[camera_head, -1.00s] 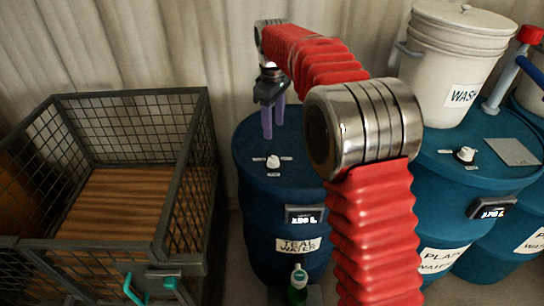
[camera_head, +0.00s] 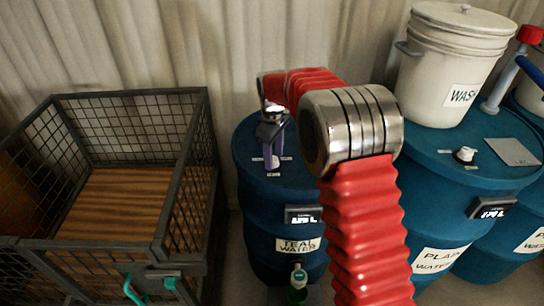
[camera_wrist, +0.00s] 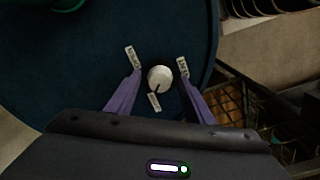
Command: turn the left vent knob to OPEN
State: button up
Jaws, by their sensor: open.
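The left vent knob (camera_wrist: 160,77) is a small white round knob on the lid of the TEAL WATER drum (camera_head: 285,225). Three small labels lie around it in the wrist view; their words are too small to read surely. A dark mark on the knob appears to point toward the bottom label (camera_wrist: 154,101). My gripper (camera_wrist: 160,76) has two purple fingers, open, one on each side of the knob with a gap to each. In the head view my gripper (camera_head: 272,160) points down over the drum lid and partly hides the knob.
A wire cage cart (camera_head: 60,240) with a wooden floor stands left. The PLAIN WATER drum (camera_head: 440,225) stands right, with its own white knob (camera_head: 465,154) and a WASH bucket (camera_head: 450,70) on top. A green bottle (camera_head: 298,280) stands in front of the teal drum.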

jog(key=shift+f, duration=0.3)
jog(key=shift+c, duration=0.5)
jog(key=c, duration=0.9)
jog(key=shift+a, duration=0.25)
jog(key=shift+c, duration=0.3)
jog(key=shift+d, duration=0.15)
